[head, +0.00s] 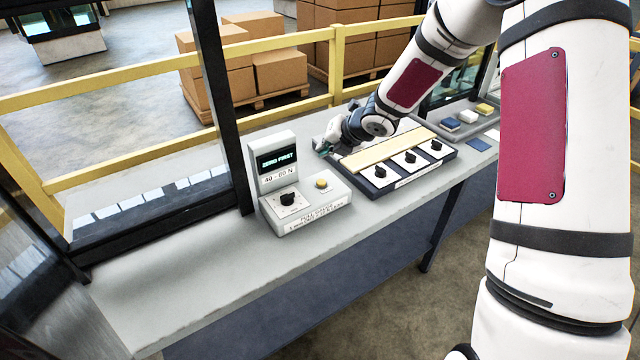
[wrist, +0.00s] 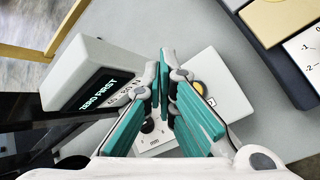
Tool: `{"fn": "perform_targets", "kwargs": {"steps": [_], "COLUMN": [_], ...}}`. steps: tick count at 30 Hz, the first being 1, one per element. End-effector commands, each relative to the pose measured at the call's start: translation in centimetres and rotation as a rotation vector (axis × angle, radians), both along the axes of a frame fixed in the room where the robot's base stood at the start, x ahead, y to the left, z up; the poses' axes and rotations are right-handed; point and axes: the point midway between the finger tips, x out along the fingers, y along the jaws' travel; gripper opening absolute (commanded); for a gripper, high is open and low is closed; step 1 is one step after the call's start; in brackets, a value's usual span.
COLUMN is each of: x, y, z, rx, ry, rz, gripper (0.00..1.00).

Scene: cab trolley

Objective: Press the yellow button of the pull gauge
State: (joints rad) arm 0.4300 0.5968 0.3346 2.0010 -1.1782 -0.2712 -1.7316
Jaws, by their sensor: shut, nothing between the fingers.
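My gripper (head: 322,146) is shut and empty, above and behind the gauge in the head view. In the wrist view the teal fingers (wrist: 163,100) are over the gauge. The yellow button (wrist: 199,87) shows just right of the fingers, partly covered. The gap between fingers and button cannot be judged.
A dark panel (head: 452,152) with several black knobs and a beige bar stands right of the gauge. Blue, white and yellow blocks (head: 467,116) lie farther right. A black post (head: 222,100) rises left behind the gauge. The bench front-left is clear.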

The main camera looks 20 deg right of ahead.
Motion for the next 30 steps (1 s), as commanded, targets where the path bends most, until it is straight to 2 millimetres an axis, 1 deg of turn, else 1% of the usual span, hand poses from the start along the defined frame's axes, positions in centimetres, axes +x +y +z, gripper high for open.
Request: {"fn": "perform_targets", "kwargs": {"steps": [1,15,22,30], "x": [0.3,0.2,0.1,0.0], "y": [0.0,0.0,0.0,0.0], "z": [-0.9,-5.3,-6.6,-6.9], "rx": [-0.001,-0.001,0.001,0.001], "ry": [0.000,0.000,0.000,0.000], "rz": [-0.001,-0.001,0.001,0.001], "gripper": [0.00,0.00,0.00,0.00]}}
